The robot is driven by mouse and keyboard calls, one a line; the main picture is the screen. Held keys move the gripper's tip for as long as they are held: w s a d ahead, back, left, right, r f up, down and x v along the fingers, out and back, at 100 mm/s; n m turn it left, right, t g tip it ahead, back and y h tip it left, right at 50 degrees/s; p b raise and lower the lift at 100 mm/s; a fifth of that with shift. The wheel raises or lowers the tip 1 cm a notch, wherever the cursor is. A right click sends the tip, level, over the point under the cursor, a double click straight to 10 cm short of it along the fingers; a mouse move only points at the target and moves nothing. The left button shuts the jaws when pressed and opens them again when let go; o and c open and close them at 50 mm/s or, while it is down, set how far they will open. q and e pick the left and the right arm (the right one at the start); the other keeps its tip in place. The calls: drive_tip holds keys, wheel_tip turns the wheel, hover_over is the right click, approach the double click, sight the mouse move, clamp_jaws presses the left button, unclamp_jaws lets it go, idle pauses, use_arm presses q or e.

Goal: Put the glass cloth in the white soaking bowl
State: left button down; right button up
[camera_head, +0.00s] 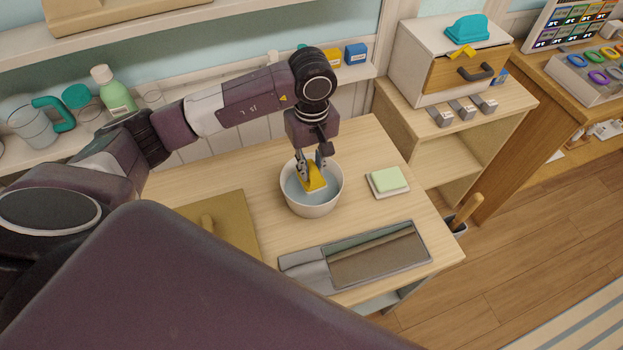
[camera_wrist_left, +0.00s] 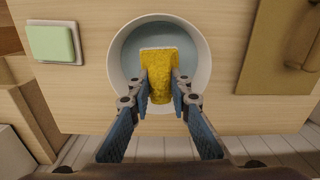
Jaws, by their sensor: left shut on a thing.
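The white soaking bowl (camera_head: 293,205) stands on the wooden table, with pale blue water inside. It also shows in the wrist view (camera_wrist_left: 118,75). My left gripper (camera_head: 313,170) points down over the bowl, shut on a yellow cloth (camera_head: 315,182) that looks like the glass cloth. In the wrist view the cloth (camera_wrist_left: 163,75) is fuzzy with a pale far edge, pinched between the two fingertips (camera_wrist_left: 160,90). It lies within the bowl's rim as seen from above. I cannot tell whether it touches the water. My right gripper is not in view.
A pale green block on a white dish (camera_head: 388,181) sits right of the bowl. A grey tray (camera_head: 300,262) with a brown panel lies in front. A tan board with a handle (camera_head: 235,215) lies to the left. Bottles and boxes line the shelf behind.

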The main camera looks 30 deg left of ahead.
sight(312, 184)
use_arm(q)
drive_tip(key=shift+f, duration=0.75)
drive_tip(key=shift+d+f, duration=0.1)
drive_tip(key=shift+f, duration=0.45)
wheel_tip(312, 184, down, 3)
drive_tip(key=shift+f+p, duration=0.15)
drive_tip(key=shift+p, duration=0.4)
drive_tip(key=shift+f, duration=0.6)
drive_tip(key=c, duration=1.8)
unclamp_jaws()
drive_tip(key=shift+o, duration=0.2)
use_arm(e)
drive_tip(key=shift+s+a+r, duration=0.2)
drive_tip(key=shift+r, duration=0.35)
use_arm(q)
drive_tip(key=shift+r, duration=0.1)
